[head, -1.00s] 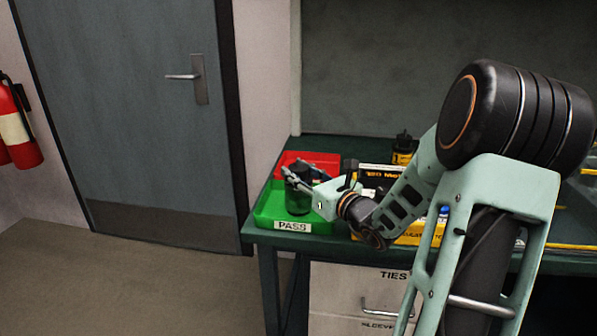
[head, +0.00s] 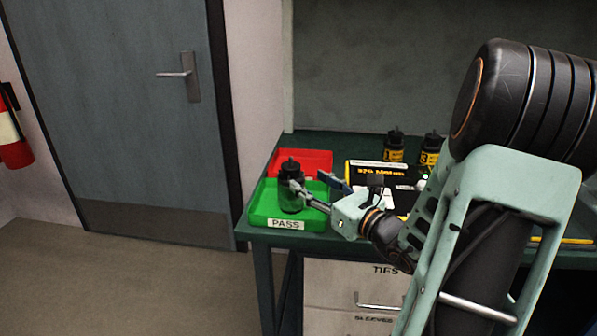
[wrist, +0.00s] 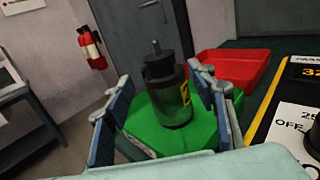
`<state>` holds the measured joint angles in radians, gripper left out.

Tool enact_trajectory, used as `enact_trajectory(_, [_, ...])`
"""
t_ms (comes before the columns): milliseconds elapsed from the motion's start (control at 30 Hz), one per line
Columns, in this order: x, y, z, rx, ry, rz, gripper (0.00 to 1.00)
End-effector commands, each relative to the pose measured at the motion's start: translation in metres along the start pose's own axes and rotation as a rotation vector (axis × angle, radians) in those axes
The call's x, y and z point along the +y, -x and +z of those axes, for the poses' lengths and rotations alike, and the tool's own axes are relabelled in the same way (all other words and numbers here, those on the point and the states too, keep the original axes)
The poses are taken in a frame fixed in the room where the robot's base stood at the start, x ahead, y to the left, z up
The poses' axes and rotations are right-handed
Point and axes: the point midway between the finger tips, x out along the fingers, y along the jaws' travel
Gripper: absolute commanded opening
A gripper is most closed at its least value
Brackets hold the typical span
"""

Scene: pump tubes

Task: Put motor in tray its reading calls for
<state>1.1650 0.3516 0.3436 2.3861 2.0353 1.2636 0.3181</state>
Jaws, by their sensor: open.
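A dark cylindrical motor (head: 291,187) with a top shaft stands upright in the green tray (head: 262,219), whose front label reads PASS. In the wrist view the motor (wrist: 168,92) shows part of a yellow label and sits ahead of the fingers. My gripper (head: 312,192) is open at the right side of the tray, its fingers apart and pointing at the motor. In the wrist view the fingers (wrist: 165,115) are spread to either side, with no grip on it. A red tray (head: 318,158) lies behind the green one; it looks empty where visible.
A black and yellow meter (head: 372,172) stands right of the trays, its reading not clear, with a printed sheet in front. Two motors with yellow numbered labels (head: 394,147) (head: 431,150) stand at the back. A door (head: 130,110) is left of the bench.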

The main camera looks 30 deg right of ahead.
Motion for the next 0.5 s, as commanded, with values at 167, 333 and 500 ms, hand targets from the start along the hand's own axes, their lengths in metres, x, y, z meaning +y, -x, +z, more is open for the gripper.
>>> enact_trajectory(167, [-0.001, 0.026, 0.001, 0.001, 0.000, -0.002, 0.51])
enact_trajectory(333, [0.001, 0.035, 0.000, -0.001, 0.000, 0.001, 0.51])
enact_trajectory(500, [0.001, 0.035, 0.000, -0.001, 0.000, 0.001, 0.51])
